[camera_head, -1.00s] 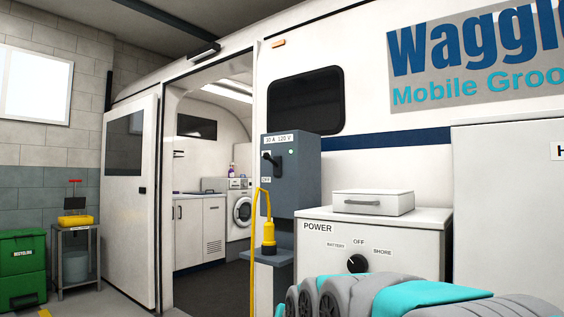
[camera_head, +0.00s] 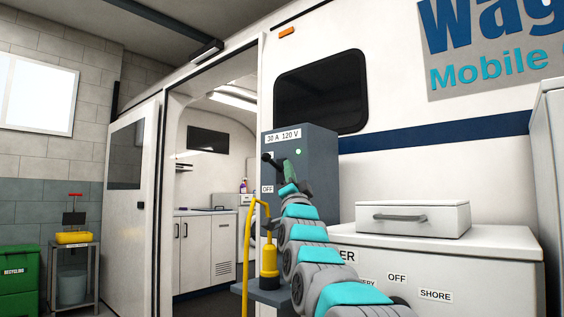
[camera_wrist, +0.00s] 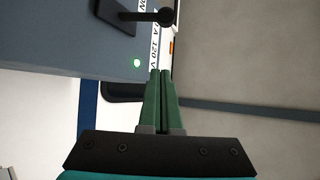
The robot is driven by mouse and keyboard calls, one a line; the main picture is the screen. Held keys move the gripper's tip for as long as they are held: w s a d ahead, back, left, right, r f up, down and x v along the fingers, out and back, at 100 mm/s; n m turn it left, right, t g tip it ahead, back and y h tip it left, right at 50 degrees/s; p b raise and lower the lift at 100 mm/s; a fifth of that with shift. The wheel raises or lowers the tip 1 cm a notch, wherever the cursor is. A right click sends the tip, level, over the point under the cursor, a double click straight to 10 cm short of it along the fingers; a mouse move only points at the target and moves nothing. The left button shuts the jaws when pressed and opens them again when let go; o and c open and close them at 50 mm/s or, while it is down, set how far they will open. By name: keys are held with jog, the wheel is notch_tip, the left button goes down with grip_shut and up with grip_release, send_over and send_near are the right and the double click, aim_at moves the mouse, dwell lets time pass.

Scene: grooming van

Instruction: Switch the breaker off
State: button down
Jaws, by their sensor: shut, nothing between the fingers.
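The breaker is a grey box (camera_head: 319,158) marked "30 A 120 V", beside the van doorway. Its black lever (camera_head: 267,157) shows at the upper left of its face, above an OFF label (camera_head: 267,189). In the wrist view the lever's round knob (camera_wrist: 166,16) sits at the end by the ON label, so the lever is up. A small green light (camera_wrist: 137,63) is lit on the face. My gripper (camera_head: 287,165) is shut and empty in front of the box, just right of the lever. In the wrist view its green fingertips (camera_wrist: 161,72) are apart from the knob.
A yellow plug and cable (camera_head: 268,255) hang below the box, left of my arm. A white power cabinet (camera_head: 440,255) with a lidded case (camera_head: 413,218) on top stands at right. My arm hides the cabinet's knob. The open doorway lies at left.

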aim_at(273, 164)
jog(key=shift+r, duration=0.15)
jog(key=p+x, duration=0.6)
jog(key=x, duration=0.4)
jog(key=shift+a+f+b, duration=0.35)
jog(key=shift+a+f, duration=1)
jog(key=shift+a, duration=0.15)
dwell(0.4)
